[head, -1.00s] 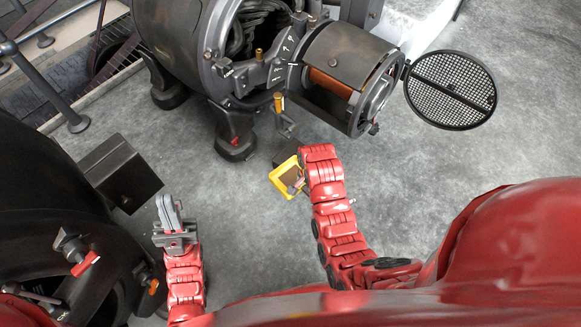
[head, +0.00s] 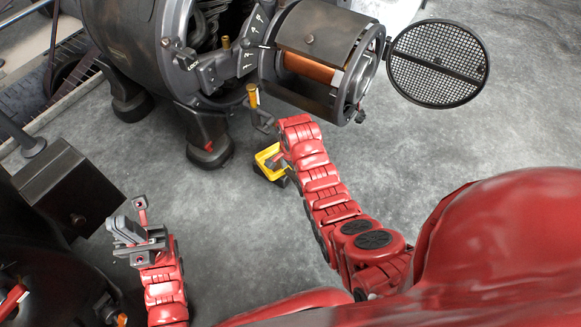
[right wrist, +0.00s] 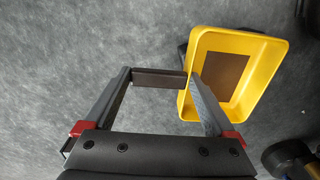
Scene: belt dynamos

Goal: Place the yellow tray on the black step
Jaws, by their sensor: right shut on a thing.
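The yellow tray (head: 264,162) is by the end of my right arm, in front of the dynamo's foot. In the right wrist view the tray (right wrist: 271,90) is at the upper right, with a brown panel on its inner floor. My left gripper (head: 130,231) is away at the lower left. Its jaw opening is unclear.
A large dark dynamo with a copper-coloured coil (head: 310,68) stands behind the tray, with a round mesh cover (head: 437,64) at right. A black box (head: 68,187) is near my left gripper. Grey floor (head: 440,145) at right is clear.

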